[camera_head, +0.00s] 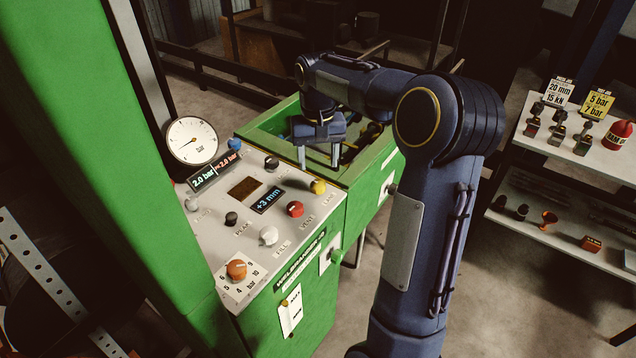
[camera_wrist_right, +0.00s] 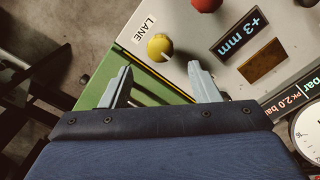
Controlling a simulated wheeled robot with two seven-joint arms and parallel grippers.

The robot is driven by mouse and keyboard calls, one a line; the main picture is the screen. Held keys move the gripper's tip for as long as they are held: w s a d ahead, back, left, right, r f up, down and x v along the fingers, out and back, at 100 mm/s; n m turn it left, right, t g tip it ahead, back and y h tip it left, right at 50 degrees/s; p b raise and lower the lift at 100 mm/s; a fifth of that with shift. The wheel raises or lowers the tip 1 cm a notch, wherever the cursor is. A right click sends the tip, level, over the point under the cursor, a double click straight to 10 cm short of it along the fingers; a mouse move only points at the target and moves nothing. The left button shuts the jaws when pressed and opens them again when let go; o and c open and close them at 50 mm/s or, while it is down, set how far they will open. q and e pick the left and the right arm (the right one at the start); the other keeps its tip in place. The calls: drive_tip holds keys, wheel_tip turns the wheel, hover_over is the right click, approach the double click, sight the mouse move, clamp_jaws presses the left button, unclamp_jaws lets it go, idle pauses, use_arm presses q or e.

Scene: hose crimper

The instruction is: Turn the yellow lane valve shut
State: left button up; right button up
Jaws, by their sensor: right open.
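The yellow lane valve (camera_head: 318,187) is a round knob at the panel's far right corner. In the wrist view it (camera_wrist_right: 159,46) sits beside the white LANE label (camera_wrist_right: 144,30), with a small pale mark on its lower right edge. My right gripper (camera_head: 319,163) points down just beyond the knob in the head view. In the wrist view my right gripper (camera_wrist_right: 160,73) is open, with its fingertips apart and nothing between them; the knob lies ahead of the gap. No contact with the knob shows. My left gripper is out of view.
The sloped control panel (camera_head: 212,220) carries a red knob (camera_head: 295,209), white knobs, an orange knob (camera_head: 237,269) and a +3 mm display (camera_head: 267,201). A pressure gauge (camera_head: 192,141) stands at its back. A green trough (camera_head: 374,158) lies behind the panel. A shelf (camera_head: 580,150) stands at right.

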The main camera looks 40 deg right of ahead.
sight(318, 183)
wheel_tip(318, 183, down, 7)
idle(0.3)
drive_tip(key=c, duration=1)
